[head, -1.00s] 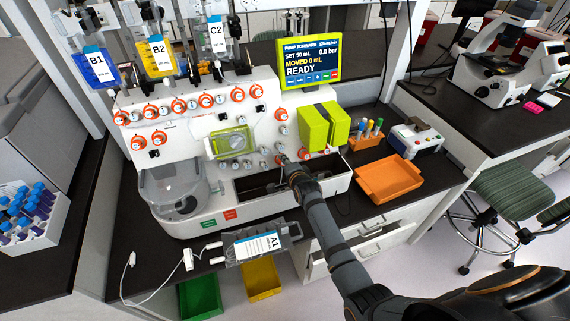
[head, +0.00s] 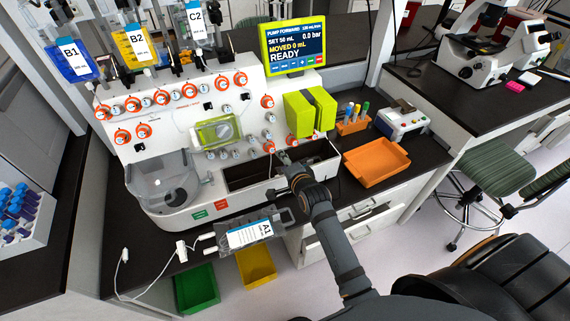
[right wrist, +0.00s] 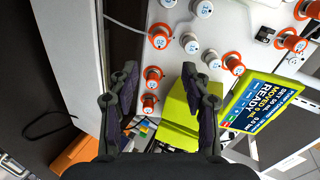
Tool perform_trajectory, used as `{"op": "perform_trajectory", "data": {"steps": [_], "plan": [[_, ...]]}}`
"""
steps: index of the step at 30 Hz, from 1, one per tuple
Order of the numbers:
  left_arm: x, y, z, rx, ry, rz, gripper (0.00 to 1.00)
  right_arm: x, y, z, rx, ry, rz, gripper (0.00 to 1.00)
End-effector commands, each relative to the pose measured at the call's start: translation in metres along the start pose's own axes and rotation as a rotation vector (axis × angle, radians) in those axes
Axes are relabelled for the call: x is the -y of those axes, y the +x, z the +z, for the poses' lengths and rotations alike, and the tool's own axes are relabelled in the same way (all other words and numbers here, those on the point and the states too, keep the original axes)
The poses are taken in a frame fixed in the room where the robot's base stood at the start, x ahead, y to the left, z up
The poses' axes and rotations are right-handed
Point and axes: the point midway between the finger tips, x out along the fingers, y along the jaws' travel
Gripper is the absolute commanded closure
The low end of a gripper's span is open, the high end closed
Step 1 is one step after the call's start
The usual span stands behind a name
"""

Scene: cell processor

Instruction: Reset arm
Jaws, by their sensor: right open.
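My right gripper (head: 283,159) is in front of the cell processor (head: 240,118), over the right part of its front trough. In the right wrist view my right gripper (right wrist: 158,76) is open, with two dark fingers apart and nothing between them. Beyond the fingers that view shows orange-ringed knobs (right wrist: 159,36), a lime-green block (right wrist: 183,122) and the tilted display (right wrist: 262,103), which reads READY. The gripper appears clear of the panel. My left gripper is not in view.
An orange tray (head: 376,162) and a tube rack (head: 353,126) stand right of the processor. Bag A1 (head: 250,233) hangs at the front edge, above a green bin (head: 197,288) and a yellow bin (head: 256,267). Bags B1, B2 and C2 (head: 196,27) hang above.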

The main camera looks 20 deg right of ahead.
Motion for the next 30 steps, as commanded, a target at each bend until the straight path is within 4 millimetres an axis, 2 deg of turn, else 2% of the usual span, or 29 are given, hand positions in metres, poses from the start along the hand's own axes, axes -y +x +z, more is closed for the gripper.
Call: {"op": "perform_trajectory", "data": {"steps": [4,20,23,27,30], "plan": [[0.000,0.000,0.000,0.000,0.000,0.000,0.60,0.000,-0.012,0.000,0.000,0.001,-0.001,0.52],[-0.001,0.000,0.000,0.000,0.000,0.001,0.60,-0.002,-0.014,0.000,0.002,-0.018,0.010,0.52],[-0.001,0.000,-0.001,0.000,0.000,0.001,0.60,-0.019,-0.030,-0.003,0.022,-0.167,0.092,0.52],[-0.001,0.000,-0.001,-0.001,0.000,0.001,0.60,-0.059,-0.074,-0.007,0.120,-0.536,0.287,0.52],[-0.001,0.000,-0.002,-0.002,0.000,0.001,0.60,-0.081,-0.106,-0.009,0.214,-0.763,0.395,0.52]]}}
